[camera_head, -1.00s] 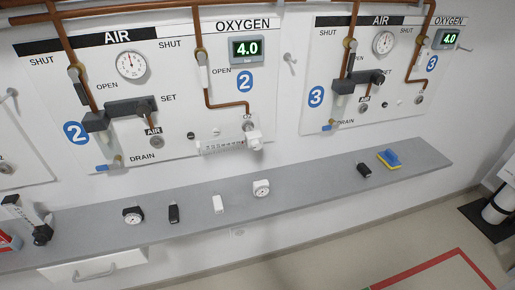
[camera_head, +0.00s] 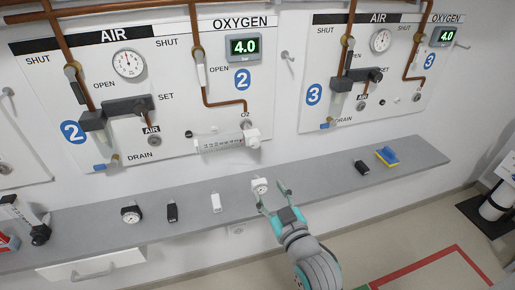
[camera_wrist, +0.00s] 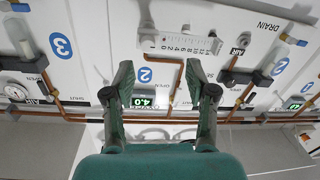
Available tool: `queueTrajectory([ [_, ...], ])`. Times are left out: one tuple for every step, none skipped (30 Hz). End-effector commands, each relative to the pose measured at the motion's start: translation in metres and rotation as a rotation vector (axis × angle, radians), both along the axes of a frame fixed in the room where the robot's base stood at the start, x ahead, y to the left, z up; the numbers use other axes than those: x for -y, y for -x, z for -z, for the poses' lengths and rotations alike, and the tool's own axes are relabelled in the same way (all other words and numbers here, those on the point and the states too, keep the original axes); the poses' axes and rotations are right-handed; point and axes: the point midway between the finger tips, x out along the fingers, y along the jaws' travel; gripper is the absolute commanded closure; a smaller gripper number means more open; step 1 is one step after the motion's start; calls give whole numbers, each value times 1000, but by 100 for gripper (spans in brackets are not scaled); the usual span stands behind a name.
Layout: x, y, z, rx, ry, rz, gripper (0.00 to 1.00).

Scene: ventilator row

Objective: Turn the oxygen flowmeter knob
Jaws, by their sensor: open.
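The oxygen flowmeter is a white, scaled tube lying level (camera_head: 220,143) on panel 2, below the O2 outlet. A white block with a knob-like end (camera_head: 252,138) is at its right end. In the wrist view the panel is upside down, and the flowmeter (camera_wrist: 185,44) shows beyond my fingers, with its white end block (camera_wrist: 147,38) at the left. My gripper (camera_head: 272,190) is open and empty in front of the shelf, below and slightly right of the flowmeter, apart from it. In the wrist view, the fingertips (camera_wrist: 158,72) are spread with nothing between them.
A grey shelf (camera_head: 330,181) runs below the panels. It bears a small white gauge (camera_head: 260,186) close to my left finger, a white block (camera_head: 215,203), a black block (camera_head: 172,212), a dark gauge (camera_head: 131,215) and a blue-yellow sponge (camera_head: 388,156). A drawer handle sits below left.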

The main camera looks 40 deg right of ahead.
Motion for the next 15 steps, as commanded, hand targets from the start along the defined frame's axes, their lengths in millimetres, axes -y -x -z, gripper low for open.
queueTrajectory([
  [7, -8, -12, 11, 8, 10, 44],
  [10, -12, -17, 15, 12, 14, 44],
  [13, -17, -23, 17, 16, 18, 44],
  [15, -19, -27, 20, 20, 21, 44],
  [17, -21, -30, 21, 22, 22, 44],
  [19, -24, -33, 22, 25, 25, 44],
  [20, -25, -35, 22, 26, 27, 44],
  [21, -26, -37, 23, 27, 28, 44],
  [22, -28, -38, 23, 28, 29, 44],
  [23, -29, -39, 23, 29, 30, 44],
  [23, -30, -39, 23, 29, 30, 44],
  [24, -33, -39, 23, 29, 30, 44],
  [25, -35, -38, 22, 29, 30, 44],
  [25, -38, -38, 22, 29, 30, 44],
  [27, -43, -39, 23, 29, 30, 44],
])
